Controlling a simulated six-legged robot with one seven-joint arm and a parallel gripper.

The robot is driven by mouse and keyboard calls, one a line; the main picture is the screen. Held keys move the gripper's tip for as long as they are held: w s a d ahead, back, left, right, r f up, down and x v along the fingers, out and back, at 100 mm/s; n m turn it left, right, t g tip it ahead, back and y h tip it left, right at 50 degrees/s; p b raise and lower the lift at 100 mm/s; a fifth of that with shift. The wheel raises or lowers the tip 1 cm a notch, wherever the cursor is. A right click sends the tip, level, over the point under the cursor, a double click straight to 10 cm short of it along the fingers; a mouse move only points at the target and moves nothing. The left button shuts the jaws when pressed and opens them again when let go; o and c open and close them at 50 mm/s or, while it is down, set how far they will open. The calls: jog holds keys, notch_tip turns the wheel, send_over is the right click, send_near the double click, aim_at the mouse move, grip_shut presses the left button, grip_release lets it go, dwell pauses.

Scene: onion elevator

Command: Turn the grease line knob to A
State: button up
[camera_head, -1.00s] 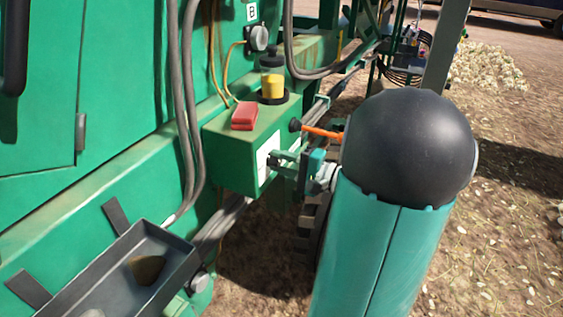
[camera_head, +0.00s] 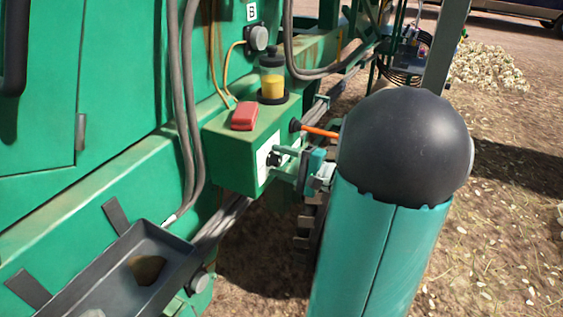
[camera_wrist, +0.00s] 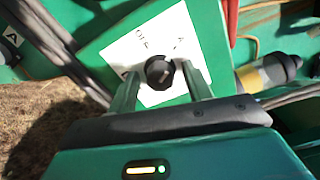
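The grease line knob (camera_wrist: 160,73) is dark and round, on a white label plate (camera_wrist: 150,48) with small letters. An "A" seems to show on the plate to the knob's upper right; which mark the knob points to is unclear. In the head view the knob (camera_head: 273,159) is on the front of a green box (camera_head: 236,160). My gripper (camera_wrist: 161,68) is open, with one finger on each side of the knob and narrow gaps showing. In the head view my gripper (camera_head: 279,161) is right at the plate; contact cannot be told.
An orange-handled lever (camera_head: 318,132) sticks out just above my gripper. A red part (camera_head: 244,116) and a yellow-filled cup (camera_head: 272,84) top the box. Hoses (camera_head: 190,110) hang at left; a dark tray (camera_head: 125,275) is lower left. Another knob (camera_head: 258,38) sits below a "B" label.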

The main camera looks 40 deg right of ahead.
jog(key=v, duration=1.3)
jog(key=shift+s, duration=0.4)
jog(key=shift+d, duration=0.1)
